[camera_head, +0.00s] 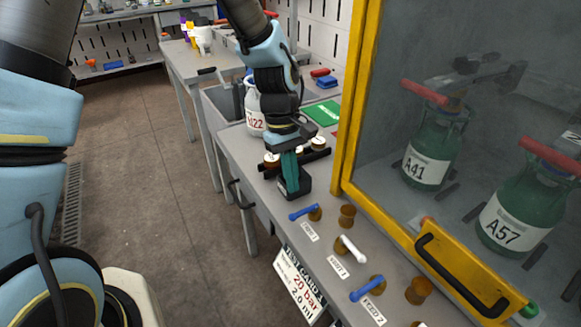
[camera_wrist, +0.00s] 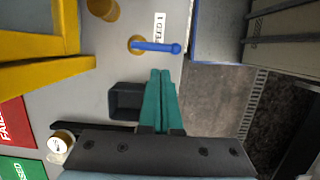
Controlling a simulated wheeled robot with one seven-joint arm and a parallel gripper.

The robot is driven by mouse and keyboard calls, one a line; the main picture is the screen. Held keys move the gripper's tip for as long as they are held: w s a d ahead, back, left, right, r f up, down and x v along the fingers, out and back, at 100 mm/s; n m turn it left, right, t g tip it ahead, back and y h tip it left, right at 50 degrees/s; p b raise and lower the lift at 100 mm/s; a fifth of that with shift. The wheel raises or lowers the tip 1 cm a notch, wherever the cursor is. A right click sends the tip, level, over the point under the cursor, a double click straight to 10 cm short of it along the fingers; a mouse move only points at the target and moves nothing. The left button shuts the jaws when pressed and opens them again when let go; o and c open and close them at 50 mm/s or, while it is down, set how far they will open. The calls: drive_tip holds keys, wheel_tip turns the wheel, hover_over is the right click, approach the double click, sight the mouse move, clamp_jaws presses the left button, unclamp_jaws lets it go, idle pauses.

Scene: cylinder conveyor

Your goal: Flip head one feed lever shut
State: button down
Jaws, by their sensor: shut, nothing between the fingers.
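The blue feed lever of head one (camera_head: 303,212) sits on the bench, its handle pointing toward the bench's front edge from a brass-coloured pivot. In the wrist view the same blue lever (camera_wrist: 157,46) lies beside a label reading FEED 1, which is partly cut by the angle. My gripper (camera_head: 291,186) has its teal fingers together, pointing down, just behind the lever near a small dark box. In the wrist view my gripper (camera_wrist: 160,73) is shut and empty, its tips a short way from the lever and not visibly touching it.
A white lever (camera_head: 352,248) and a second blue lever (camera_head: 367,288) stand nearer along the bench. The small dark box (camera_wrist: 127,100) is beside my fingers. A yellow-framed glass enclosure (camera_head: 350,100) with vessels A41 and A57 bounds the right. A bottle (camera_head: 254,110) stands behind.

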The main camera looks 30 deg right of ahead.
sight(305, 212)
drive_tip(key=shift+p+x, duration=0.35)
drive_tip(key=shift+x, duration=2.3)
